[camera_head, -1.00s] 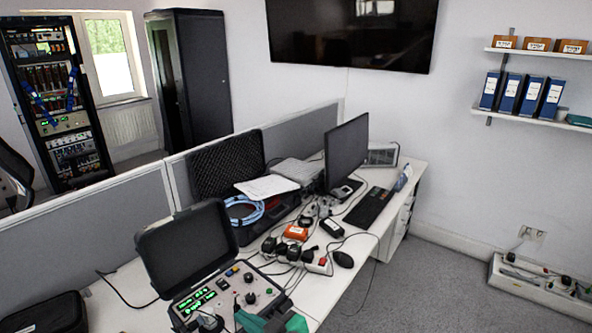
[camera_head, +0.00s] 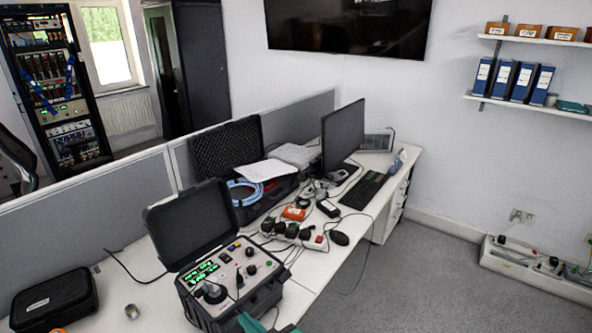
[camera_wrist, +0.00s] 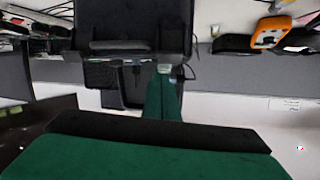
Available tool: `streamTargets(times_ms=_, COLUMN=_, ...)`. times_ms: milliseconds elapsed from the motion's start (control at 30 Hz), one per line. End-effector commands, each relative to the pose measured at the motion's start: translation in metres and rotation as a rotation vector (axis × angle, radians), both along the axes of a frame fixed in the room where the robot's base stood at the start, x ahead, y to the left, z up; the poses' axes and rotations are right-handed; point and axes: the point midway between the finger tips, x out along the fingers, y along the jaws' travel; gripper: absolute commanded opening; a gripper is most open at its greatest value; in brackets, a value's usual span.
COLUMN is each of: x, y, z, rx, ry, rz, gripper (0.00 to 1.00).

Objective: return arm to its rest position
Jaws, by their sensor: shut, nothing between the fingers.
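My gripper shows in the wrist view (camera_wrist: 160,135) as green and black parts in the foreground, shut with nothing held. In the head view only teal parts of my arm show at the bottom edge, in front of the calibrator. The portable calibrator (camera_head: 262,268) stands on the desk with its black lid open. Green displays are lit on its panel, and a round knob-like piece and a cable are on top. The rest of my arm is hidden below the head view.
A white desk (camera_head: 322,262) carries a black pouch (camera_head: 58,296), a small metal cylinder (camera_head: 131,311), an open foam-lined case (camera_head: 228,150), a power strip (camera_head: 318,242), a monitor (camera_head: 343,133) and a keyboard (camera_head: 363,190). Grey partitions (camera_head: 90,215) stand behind.

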Motion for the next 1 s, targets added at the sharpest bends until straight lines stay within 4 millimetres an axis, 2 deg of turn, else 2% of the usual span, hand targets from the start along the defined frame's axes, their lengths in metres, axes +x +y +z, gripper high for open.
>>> streamTargets(times_ms=267, x=-0.034, y=-0.021, z=-0.058, rx=0.066, ry=0.064, rz=-0.209, gripper=0.0)
streamTargets(times_ms=467, x=-0.075, y=-0.043, z=-0.097, rx=0.087, ry=0.088, rz=-0.376, gripper=0.0)
streamTargets(times_ms=600, x=-0.11, y=-0.059, z=-0.118, rx=0.082, ry=0.092, rz=-0.479, gripper=0.0)
streamTargets(times_ms=800, x=-0.166, y=-0.081, z=-0.134, rx=0.056, ry=0.077, rz=-0.595, gripper=0.0)
streamTargets(times_ms=1000, x=-0.224, y=-0.101, z=-0.135, rx=0.012, ry=0.039, rz=-0.674, gripper=0.0)
